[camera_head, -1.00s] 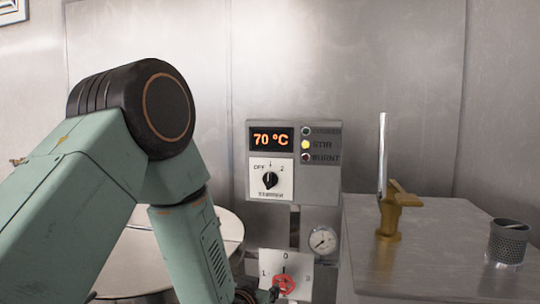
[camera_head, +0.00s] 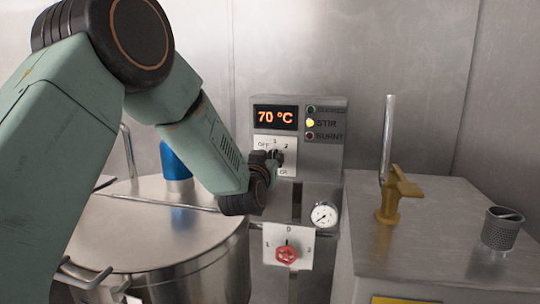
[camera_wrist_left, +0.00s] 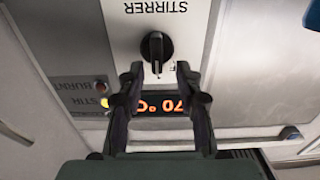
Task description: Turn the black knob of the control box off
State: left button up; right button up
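The grey control box (camera_head: 325,157) hangs on the metal wall, with a lit display (camera_head: 276,117) reading 70 °C and a yellow STIR lamp (camera_head: 310,123). Its black knob (camera_wrist_left: 156,48) sits on a white STIRRER plate in the left wrist view. In the head view the knob is largely hidden by my left gripper (camera_head: 272,157), which is at the plate. In the wrist view the left gripper (camera_wrist_left: 158,72) is open, its fingertips apart on either side of the knob's near end. I cannot tell whether they touch it. My right gripper is not in view.
A red knob (camera_head: 286,255) on a white plate and a gauge (camera_head: 323,215) are below the box. A large metal vessel (camera_head: 165,248) stands left, with a blue object (camera_head: 174,162) behind it. A yellow-brown handle (camera_head: 398,189) and perforated cup (camera_head: 502,229) stand right.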

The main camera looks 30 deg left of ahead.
pick_arm(q)
jog(key=shift+w+d+r, duration=0.1)
jog(key=shift+w+d, duration=0.05)
jog(key=shift+w, duration=0.5)
jog(key=shift+a, duration=0.25)
jog(key=shift+c, duration=0.9)
jog(key=shift+s+d, duration=0.15)
grip_shut()
